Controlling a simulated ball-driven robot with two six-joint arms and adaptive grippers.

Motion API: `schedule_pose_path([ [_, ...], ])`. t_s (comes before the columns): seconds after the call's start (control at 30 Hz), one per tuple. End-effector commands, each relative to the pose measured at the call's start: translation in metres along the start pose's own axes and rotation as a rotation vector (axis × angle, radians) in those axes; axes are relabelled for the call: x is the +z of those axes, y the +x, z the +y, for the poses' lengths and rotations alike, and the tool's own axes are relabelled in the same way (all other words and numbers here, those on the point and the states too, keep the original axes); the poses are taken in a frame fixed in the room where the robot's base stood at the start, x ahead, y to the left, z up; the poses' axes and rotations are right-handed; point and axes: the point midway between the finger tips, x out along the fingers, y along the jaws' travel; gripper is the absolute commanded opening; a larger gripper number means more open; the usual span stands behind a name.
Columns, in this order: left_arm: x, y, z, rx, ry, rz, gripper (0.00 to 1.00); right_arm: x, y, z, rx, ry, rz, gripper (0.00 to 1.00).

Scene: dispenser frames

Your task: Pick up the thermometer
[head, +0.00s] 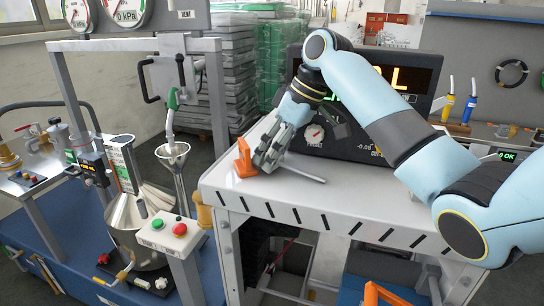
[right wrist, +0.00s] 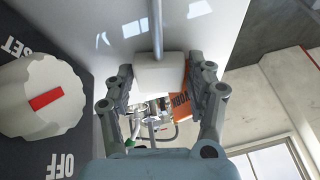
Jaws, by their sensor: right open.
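The thermometer appears to be the white block with a thin grey metal rod (right wrist: 160,72) in the right wrist view. Its block sits between my right gripper's two fingers, and the rod points away toward the top of that picture. In the head view the grey rod (head: 306,175) lies on the white tabletop, coming out from beside the gripper; the block is hidden there. My right gripper (head: 264,163) is open, low over the table, fingers either side of the block. I cannot tell whether they touch it. My left gripper is not in view.
An orange stand (head: 244,158) is on the white table (head: 350,200) just left of the gripper. A black box with a dial and lit display (head: 345,146) stands behind. A button box (head: 170,232) is at lower left. The front right tabletop is clear.

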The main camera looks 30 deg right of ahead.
Motion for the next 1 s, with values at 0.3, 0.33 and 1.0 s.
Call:
schedule_pose_path([
  [0.3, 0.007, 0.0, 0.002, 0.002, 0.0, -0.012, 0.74, 0.0, 0.0, 0.0, 0.0, 0.0, 0.0, 0.36],
  [0.33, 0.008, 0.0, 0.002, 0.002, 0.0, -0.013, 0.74, 0.0, 0.0, 0.0, 0.0, 0.0, 0.0, 0.32],
  [1.0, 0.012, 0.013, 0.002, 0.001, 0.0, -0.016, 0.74, -0.011, -0.025, -0.004, 0.003, -0.003, 0.004, 0.16],
])
